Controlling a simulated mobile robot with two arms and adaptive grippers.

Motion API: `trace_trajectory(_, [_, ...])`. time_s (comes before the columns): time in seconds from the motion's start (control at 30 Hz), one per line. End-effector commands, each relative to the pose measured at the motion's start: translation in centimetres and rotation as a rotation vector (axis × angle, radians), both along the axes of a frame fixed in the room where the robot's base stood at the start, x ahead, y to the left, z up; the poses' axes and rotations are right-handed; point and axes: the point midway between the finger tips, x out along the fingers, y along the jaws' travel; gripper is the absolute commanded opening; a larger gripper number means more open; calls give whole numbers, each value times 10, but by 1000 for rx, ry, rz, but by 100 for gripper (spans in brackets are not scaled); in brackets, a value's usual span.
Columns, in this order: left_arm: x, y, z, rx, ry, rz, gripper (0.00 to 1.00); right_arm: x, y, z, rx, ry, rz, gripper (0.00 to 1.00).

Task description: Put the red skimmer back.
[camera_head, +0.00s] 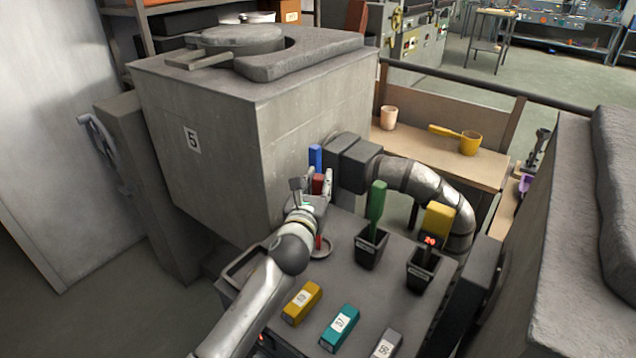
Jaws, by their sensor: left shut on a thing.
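My left gripper (316,190) is beside the grey furnace block marked 5, above the dark bench top. It is shut on the red skimmer (318,182), whose red handle shows upright between the fingers. A reddish rounded piece shows below the gripper near the bench top; my arm partly hides it, and I cannot tell whether it belongs to the skimmer. A blue handle (315,157) stands just behind the red one; its lower part is hidden. A green-handled tool (377,205) stands in a black holder (370,250). My right gripper is not in view.
A yellow-handled tool (437,222) stands in another black holder (424,272) with a red display. Yellow (301,303), teal (339,328) and grey (386,345) labelled blocks lie at the front. The furnace block (215,150) and a bent metal pipe (435,185) bound the bench.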

Motion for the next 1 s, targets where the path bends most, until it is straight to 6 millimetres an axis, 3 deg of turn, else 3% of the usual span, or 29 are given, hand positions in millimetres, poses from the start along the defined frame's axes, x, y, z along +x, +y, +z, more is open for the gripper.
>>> trace_trajectory(0.27, [0,0,-2,1,-2,0,0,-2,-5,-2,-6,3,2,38])
trace_trajectory(0.3, [0,1,-3,1,1,1,27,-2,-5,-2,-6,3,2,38])
trace_trajectory(0.47, [0,1,-3,1,1,1,46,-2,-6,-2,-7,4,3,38])
trace_trajectory(0.83, [0,0,3,-1,0,1,46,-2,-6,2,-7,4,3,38])
trace_trajectory(1.0, [-14,5,-1,2,0,2,46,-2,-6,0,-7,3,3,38])
